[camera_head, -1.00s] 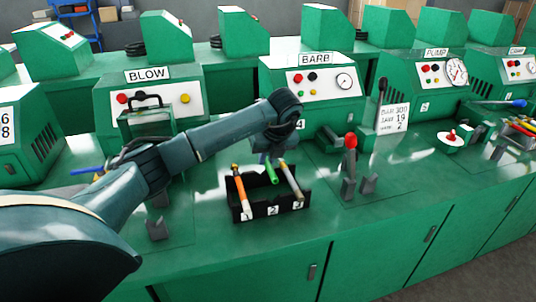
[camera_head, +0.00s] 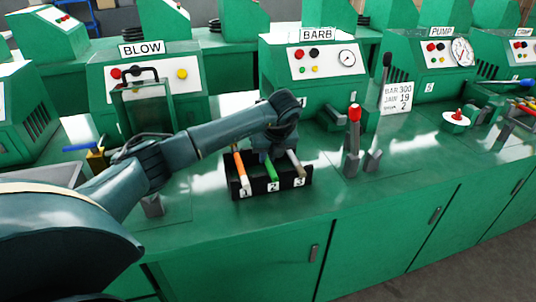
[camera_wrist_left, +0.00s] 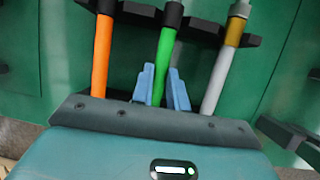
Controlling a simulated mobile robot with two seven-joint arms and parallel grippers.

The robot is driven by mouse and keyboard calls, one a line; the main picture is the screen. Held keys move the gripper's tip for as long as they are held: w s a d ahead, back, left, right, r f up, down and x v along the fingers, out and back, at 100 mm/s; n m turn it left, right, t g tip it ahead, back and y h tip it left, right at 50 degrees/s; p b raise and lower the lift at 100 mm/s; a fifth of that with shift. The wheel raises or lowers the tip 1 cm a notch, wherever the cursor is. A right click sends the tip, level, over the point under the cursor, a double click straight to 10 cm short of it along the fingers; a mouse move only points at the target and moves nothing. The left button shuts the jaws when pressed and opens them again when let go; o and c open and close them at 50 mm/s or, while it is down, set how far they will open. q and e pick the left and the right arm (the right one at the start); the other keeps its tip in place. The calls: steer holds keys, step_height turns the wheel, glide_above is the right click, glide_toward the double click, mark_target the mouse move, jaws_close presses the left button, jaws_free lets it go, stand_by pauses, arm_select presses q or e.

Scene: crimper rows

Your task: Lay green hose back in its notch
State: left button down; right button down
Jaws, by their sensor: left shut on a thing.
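The green hose (camera_head: 269,171) is in the black rack (camera_head: 246,189), between an orange hose (camera_head: 239,165) and a grey-white hose (camera_head: 296,163). Its near end is at the label 2. I cannot tell whether it rests fully in the notch. My left gripper (camera_head: 266,155) reaches down over it from behind. In the left wrist view, the blue fingers (camera_wrist_left: 163,90) are shut around the green hose (camera_wrist_left: 166,50), which has a black end. The orange hose (camera_wrist_left: 102,55) and the grey-white hose (camera_wrist_left: 218,75) lie on either side, apart from the fingers. My right gripper does not show.
Right of the rack stands a fixture with a red-topped post (camera_head: 354,130). The BARB machine (camera_head: 317,75) stands behind, with a number card (camera_head: 396,98) to its right. The BLOW machine (camera_head: 147,85) is at the left. The bench front edge is close before the rack.

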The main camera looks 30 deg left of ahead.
arm_select(q)
steer(key=c, duration=1.3)
jaws_free()
steer(key=v, duration=1.3)
